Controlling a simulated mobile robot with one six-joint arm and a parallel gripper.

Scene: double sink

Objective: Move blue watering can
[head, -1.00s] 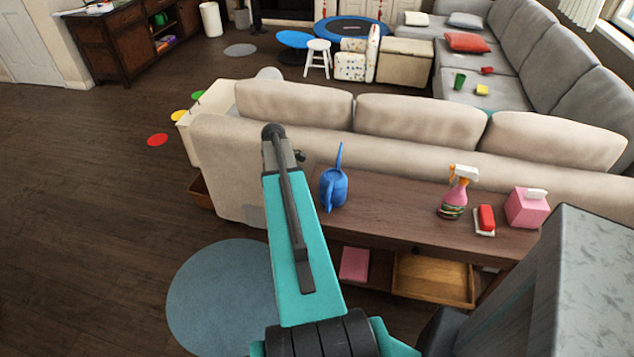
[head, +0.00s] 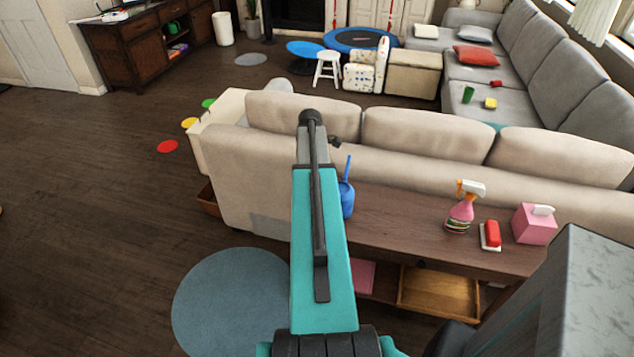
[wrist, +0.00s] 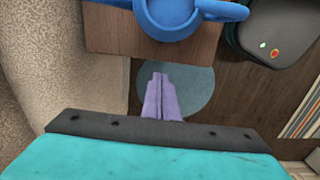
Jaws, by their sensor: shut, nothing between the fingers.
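The blue watering can (head: 347,201) stands on the left end of the dark wooden console table (head: 400,228) behind the beige sofa. My arm covers part of it in the head view, and its thin spout points up. In the wrist view the can (wrist: 172,14) is at the top edge, cut off by the frame. My gripper (wrist: 159,78) shows there as pale purple fingers, shut and empty. The fingers are apart from the can, beside the table end as seen in that view. In the head view my arm hides the fingers.
A spray bottle (head: 461,212), a red sponge (head: 491,234) and a pink tissue box (head: 534,224) stand to the right on the table. The sofa back (head: 430,137) runs along its far side. A round blue-grey rug (head: 225,305) lies on open floor at left.

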